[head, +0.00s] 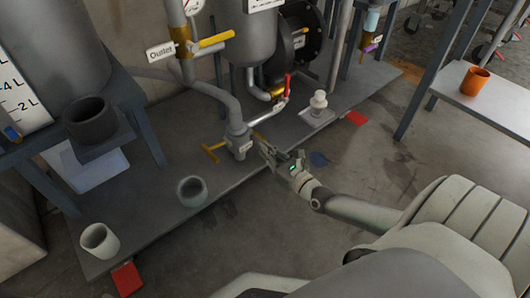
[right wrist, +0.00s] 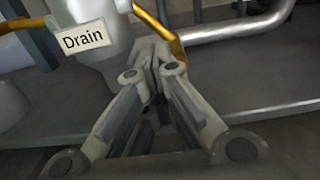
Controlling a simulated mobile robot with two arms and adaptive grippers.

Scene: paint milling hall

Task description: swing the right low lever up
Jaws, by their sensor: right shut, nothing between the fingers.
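The right low lever is a thin yellow bar on the right side of the grey drain valve body (head: 238,140). In the right wrist view this lever (right wrist: 158,27) slants down to the right, its lower end close to my fingertips; whether they touch cannot be told. A "Drain" label (right wrist: 83,39) hangs on the valve to its left. My right gripper (head: 266,150) is shut and empty, just right of the valve, low over the platform edge. It also fills the lower middle of the right wrist view (right wrist: 156,62). My left gripper is not in view.
Another yellow handle (head: 213,151) sticks out left of the valve. A bent silver pipe (head: 272,112) runs up to a red lever (head: 288,86). The floor right of my gripper is mostly clear.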

